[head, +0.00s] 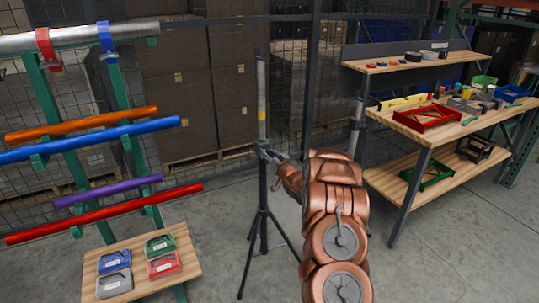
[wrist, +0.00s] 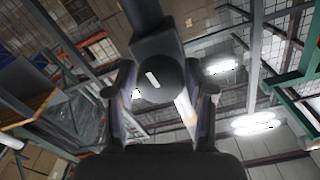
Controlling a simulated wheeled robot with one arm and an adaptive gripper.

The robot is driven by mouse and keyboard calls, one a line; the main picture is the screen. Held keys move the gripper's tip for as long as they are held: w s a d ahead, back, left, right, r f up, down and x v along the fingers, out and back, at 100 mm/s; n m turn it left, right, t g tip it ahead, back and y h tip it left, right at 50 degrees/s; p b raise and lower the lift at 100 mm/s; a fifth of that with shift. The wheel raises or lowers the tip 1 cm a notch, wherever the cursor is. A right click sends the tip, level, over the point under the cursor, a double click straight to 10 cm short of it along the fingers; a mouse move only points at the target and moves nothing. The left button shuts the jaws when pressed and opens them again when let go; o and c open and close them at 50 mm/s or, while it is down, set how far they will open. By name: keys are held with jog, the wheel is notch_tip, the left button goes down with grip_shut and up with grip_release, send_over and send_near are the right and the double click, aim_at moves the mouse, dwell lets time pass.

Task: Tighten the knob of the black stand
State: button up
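The black stand (head: 263,213) is upright on the floor on tripod legs, left of my arm in the head view. A pale pole with a yellow band (head: 262,115) rises from its top. In the wrist view its round black knob (wrist: 158,80) faces me, with a white mark tilted a little off upright. My gripper (wrist: 160,88) has one finger on each side of the knob, close to its edges. I cannot tell whether the fingers touch it. In the head view my gripper (head: 268,154) is at the stand's upper part; the knob is too small to make out there.
A rack of coloured tubes (head: 95,140) stands left, with a small wooden table (head: 100,262) of coloured boxes before it. A workbench (head: 440,130) with trays stands right. Wire fencing and stacked cartons are behind. The floor around the stand is clear.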

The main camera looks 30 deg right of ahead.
jog(key=shift+o, duration=1.1)
jog(key=shift+r, duration=0.1)
jog(key=shift+s, duration=0.15)
jog(key=s+a, duration=0.1)
jog(key=s, duration=1)
jog(key=shift+s, duration=0.35)
